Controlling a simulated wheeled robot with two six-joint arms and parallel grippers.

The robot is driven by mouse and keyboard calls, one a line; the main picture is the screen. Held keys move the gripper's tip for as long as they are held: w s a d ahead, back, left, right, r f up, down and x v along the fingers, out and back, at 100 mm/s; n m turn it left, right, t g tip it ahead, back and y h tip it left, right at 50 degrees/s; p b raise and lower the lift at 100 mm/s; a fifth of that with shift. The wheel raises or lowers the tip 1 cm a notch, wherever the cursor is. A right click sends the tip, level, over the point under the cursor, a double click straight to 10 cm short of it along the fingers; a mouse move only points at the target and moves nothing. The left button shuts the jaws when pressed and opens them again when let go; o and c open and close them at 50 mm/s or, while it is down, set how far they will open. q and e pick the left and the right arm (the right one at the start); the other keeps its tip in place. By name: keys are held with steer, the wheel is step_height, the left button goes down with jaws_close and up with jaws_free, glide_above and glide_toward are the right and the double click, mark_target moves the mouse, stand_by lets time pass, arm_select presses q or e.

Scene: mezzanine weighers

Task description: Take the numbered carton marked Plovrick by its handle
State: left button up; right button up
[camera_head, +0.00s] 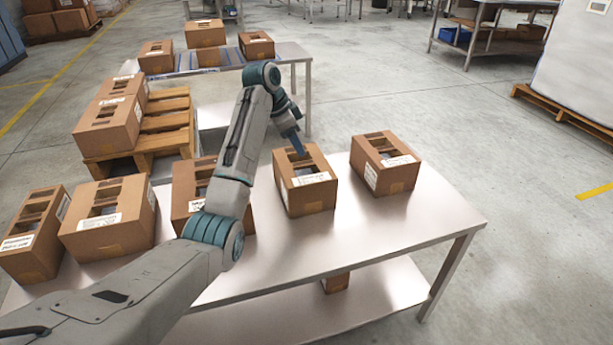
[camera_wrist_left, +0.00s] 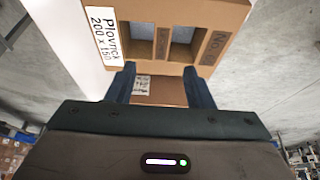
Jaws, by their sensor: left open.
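The Plovrick carton (camera_wrist_left: 215,15) is an open-topped brown carton. Its white label (camera_wrist_left: 105,38) reads "Plovrick 200 x 150", and "No." is printed on the opposite rim. A cardboard handle strip (camera_wrist_left: 162,42) runs between its two openings. In the head view, the carton (camera_head: 311,200) under my gripper stands upright on the near steel table (camera_head: 440,222); its writing is too small to read there. My left gripper (camera_head: 300,152) is open over its top. In the wrist view, the fingers (camera_wrist_left: 161,72) are apart, in line with the strip but short of it. My right gripper is out of view.
One similar carton (camera_head: 390,178) stands to the right and another (camera_head: 185,180) to the left, partly behind my arm. Further cartons stand at the table's left end. A pallet (camera_head: 165,125) with cartons lies behind. The table's right end is clear.

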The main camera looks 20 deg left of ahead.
mark_target(303, 163)
arm_select(q)
steer(key=x, duration=0.3)
steer(key=shift+f, duration=0.3)
steer(key=x, duration=0.2)
steer(key=b+x, duration=0.1)
steer(key=x, duration=0.1)
steer(key=shift+s+a+f, duration=0.2)
steer(key=shift+a+f, duration=0.05)
steer(key=shift+a, duration=0.1)
steer(key=shift+w+d+f, duration=0.1)
steer(key=shift+w+f, duration=0.05)
steer(key=shift+f, duration=0.2)
steer(key=shift+r, duration=0.1)
jaws_close()
